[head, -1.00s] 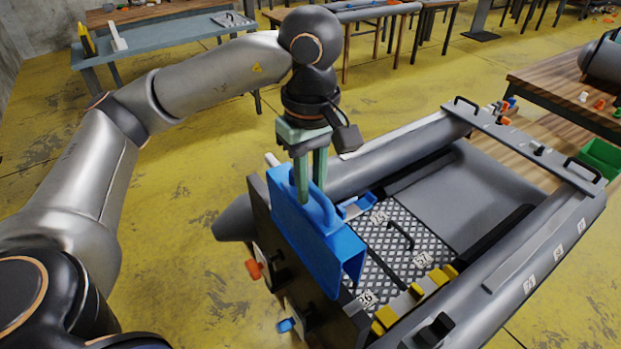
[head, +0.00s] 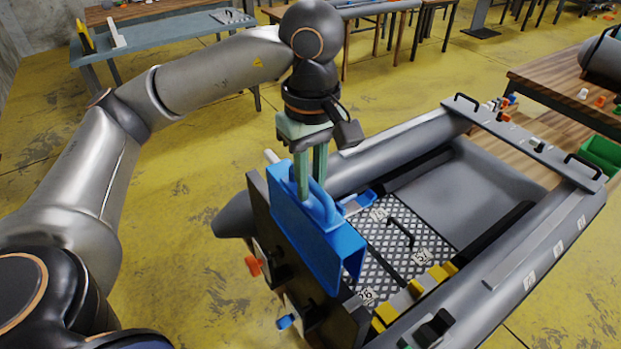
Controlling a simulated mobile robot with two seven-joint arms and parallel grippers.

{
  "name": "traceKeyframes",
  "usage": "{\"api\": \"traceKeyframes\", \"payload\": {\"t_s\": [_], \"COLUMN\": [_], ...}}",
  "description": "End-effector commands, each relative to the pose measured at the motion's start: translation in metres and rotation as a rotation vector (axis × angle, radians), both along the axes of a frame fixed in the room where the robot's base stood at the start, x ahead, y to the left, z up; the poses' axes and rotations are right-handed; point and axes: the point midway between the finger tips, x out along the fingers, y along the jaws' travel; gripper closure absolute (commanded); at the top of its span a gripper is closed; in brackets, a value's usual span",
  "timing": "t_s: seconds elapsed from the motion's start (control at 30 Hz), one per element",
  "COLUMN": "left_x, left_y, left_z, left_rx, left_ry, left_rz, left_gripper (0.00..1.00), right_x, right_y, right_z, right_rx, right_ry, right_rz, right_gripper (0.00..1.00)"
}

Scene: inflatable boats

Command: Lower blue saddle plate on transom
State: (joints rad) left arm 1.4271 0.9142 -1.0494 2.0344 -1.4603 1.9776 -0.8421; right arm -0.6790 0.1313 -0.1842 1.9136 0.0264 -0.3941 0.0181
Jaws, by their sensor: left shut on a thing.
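The blue saddle plate (head: 318,245) hangs from my left gripper (head: 312,190) at the near end of the grey inflatable boat. The gripper's green fingers are shut on the plate's raised handle (head: 326,207). The plate is over the top edge of the dark transom board (head: 283,246), with its blue side facing me. Whether it touches the transom edge cannot be told. My right gripper is not in view.
The boat's grey tube (head: 520,255) runs along the right. Inside lie a checkered floor panel (head: 405,240) and yellow blocks (head: 415,290). An orange knob (head: 253,266) and a blue knob (head: 286,321) stick out from the transom's outer face.

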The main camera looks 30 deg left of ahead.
Motion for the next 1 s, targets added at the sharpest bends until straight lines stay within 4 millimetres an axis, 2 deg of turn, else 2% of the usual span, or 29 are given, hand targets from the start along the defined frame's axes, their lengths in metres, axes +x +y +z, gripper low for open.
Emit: {"api": "traceKeyframes", "payload": {"t_s": [0.27, 1.0], "left_x": [0.000, 0.000], "left_y": [0.000, 0.000], "left_z": [-0.001, -0.031], "left_rx": [-0.001, 0.000], "left_ry": [-0.002, -0.002], "left_rz": [0.000, -0.001], "left_gripper": [1.00, 1.00], "right_x": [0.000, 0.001], "right_y": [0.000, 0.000], "right_z": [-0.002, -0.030], "right_rx": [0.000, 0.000], "right_ry": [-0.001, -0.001], "right_rz": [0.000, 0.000], "right_gripper": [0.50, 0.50]}}
